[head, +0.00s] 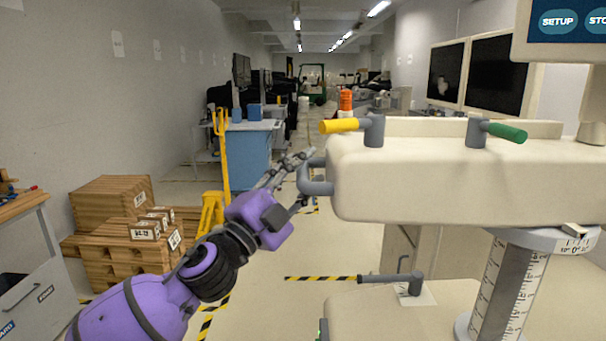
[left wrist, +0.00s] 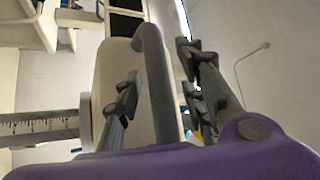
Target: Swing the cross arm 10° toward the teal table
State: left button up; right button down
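The cross arm (head: 440,180) is a thick cream beam on a pale column with a ruled scale (head: 512,285). A yellow grip (head: 339,126) and a green grip (head: 506,132) stand on top. A grey loop handle (head: 318,188) sticks out of its left end. My left gripper (head: 300,178) is at this handle. In the left wrist view the handle bar (left wrist: 160,90) passes between the spread fingers (left wrist: 163,85), with gaps visible on both sides. A blue-teal table (head: 249,155) stands farther back, left of the cross arm. My right gripper is not in view.
Wooden crates (head: 115,225) and a yellow pallet truck (head: 221,150) stand at the left. A cream base with a grey lever (head: 390,280) lies below the beam. A screen (head: 565,25) hangs at upper right. Floor between the crates and beam looks open.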

pick_arm(q)
jog(key=shift+c, duration=0.5)
grip_shut()
